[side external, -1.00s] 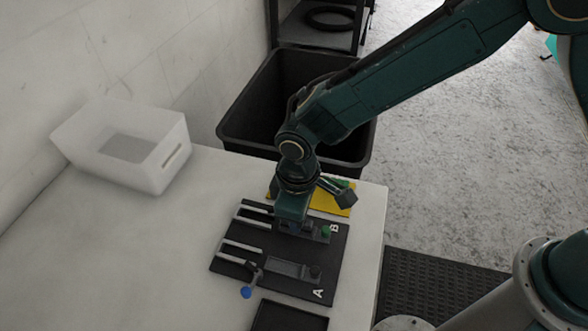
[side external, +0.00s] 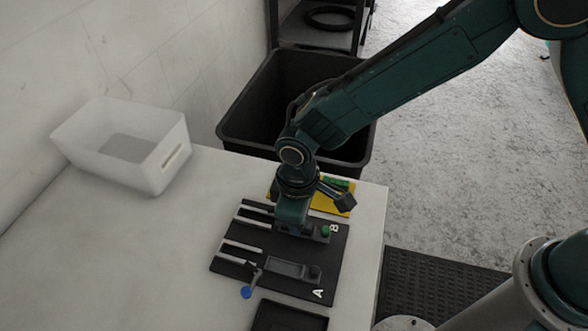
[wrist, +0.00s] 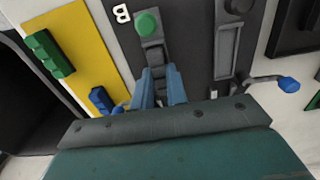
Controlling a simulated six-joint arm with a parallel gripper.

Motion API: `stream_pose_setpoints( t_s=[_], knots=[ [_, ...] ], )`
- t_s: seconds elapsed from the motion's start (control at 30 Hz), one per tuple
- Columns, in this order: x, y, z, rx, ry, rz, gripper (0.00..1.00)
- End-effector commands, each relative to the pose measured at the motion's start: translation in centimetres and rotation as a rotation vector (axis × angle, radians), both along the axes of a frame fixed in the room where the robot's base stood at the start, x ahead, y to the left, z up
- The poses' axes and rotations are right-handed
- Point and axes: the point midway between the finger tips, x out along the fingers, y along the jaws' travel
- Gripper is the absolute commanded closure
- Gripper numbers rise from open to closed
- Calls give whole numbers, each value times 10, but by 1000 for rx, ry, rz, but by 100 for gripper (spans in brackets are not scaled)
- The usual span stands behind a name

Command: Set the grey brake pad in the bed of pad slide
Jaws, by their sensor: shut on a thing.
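The black fixture board (side external: 225,266) carries two pad slides, marked A and B. Slide B (wrist: 152,42) has a green knob (wrist: 148,24), also seen in the side view (side external: 326,231). My gripper (wrist: 160,78) is low over slide B, its blue fingers pointing down at the bed. It is shut on a small grey piece between the fingers, which looks like the grey brake pad; the fingers hide most of it. I cannot tell whether it touches the bed floor. Slide A (side external: 288,268) has an empty-looking bed and a lever with a blue knob (side external: 246,292).
A yellow mat (wrist: 73,50) beside the board holds a green block (wrist: 50,53) and a blue block (wrist: 101,100). A dark tray (side external: 290,317) lies at the near side. A white bin (side external: 165,165) stands at the left on the table; a large black bin (side external: 240,130) stands behind.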

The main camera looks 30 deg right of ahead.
Motion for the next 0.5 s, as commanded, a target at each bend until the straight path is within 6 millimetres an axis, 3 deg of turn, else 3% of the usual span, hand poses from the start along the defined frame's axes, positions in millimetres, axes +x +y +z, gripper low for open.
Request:
stream_pose_setpoints(
  t_s=[0.47, 0.5],
  knots=[
    [0, 0, -3, 0, 0, 0, 100],
    [0, 0, -3, -1, 1, 0, 80]
  ],
)
